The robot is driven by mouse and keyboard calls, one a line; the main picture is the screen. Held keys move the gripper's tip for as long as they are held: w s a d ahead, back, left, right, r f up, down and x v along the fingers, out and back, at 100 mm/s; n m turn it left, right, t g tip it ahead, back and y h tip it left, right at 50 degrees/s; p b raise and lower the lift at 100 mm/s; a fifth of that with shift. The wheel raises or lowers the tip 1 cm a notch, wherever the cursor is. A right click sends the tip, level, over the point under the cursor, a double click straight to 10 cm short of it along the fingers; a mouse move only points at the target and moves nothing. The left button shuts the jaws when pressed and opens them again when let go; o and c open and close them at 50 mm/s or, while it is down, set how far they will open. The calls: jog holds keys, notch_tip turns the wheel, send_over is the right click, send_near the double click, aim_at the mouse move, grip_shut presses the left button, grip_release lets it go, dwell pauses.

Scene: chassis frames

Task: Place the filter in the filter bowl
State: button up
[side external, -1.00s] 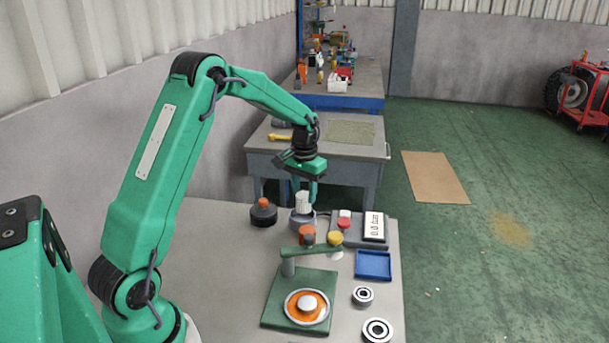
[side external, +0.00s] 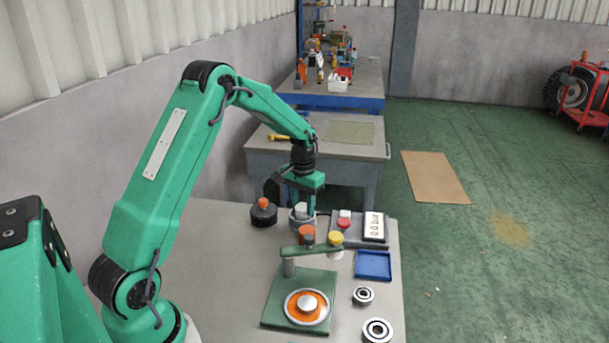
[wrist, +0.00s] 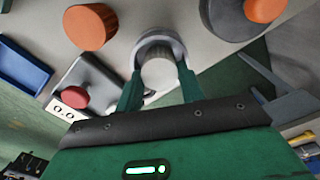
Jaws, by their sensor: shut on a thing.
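The filter (side external: 299,208) is a white ribbed cylinder, upright between the fingers of my gripper (side external: 302,208). The filter bowl (side external: 301,222) is a grey round cup near the far edge of the bench. The filter's lower part is down inside the bowl's mouth, and its top shows at the rim. In the wrist view my gripper (wrist: 160,72) is shut on the filter (wrist: 159,74), with the grey bowl's rim (wrist: 157,36) around it. The bowl's inside is hidden, so I cannot tell whether the filter touches the bottom.
A dark round part with an orange knob (side external: 264,212) stands left of the bowl. An orange cap (side external: 307,233) is in front. A grey control box (side external: 343,229) with a red button is at right. A green press (side external: 303,298), a blue tray (side external: 373,264) and bearings (side external: 377,330) are nearer.

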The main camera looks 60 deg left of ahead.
aim_at(303, 206)
jog(key=shift+f, duration=0.1)
jog(key=o, duration=1)
notch_tip(303, 206, up, 12)
dwell(0.8)
